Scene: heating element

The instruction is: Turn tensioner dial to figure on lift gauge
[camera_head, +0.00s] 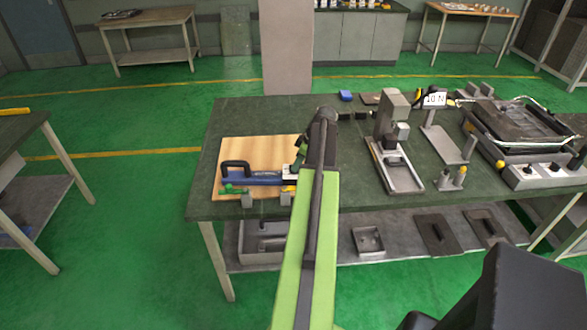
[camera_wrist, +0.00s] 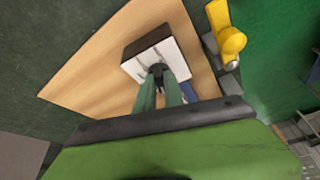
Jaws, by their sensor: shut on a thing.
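The lift gauge with a white face reading "10 N" (camera_head: 434,100) stands upright on the bench, right of centre. A wooden board (camera_head: 230,156) at the bench's left end bears a blue tool (camera_head: 262,179) with a black handle and a white block (camera_head: 289,172). My gripper (camera_wrist: 158,76) is over the board, its green fingers close together. In the wrist view they are shut on a small dark knob (camera_wrist: 157,69) at the face of the white block (camera_wrist: 154,60). The arm hides part of this in the head view. I cannot tell the dial's setting.
A grey press-like stand (camera_head: 395,165) is right of my arm. A black-lidded tray (camera_head: 518,125) and a control box (camera_head: 535,172) are at the right. A blue block (camera_head: 345,96) lies at the back.

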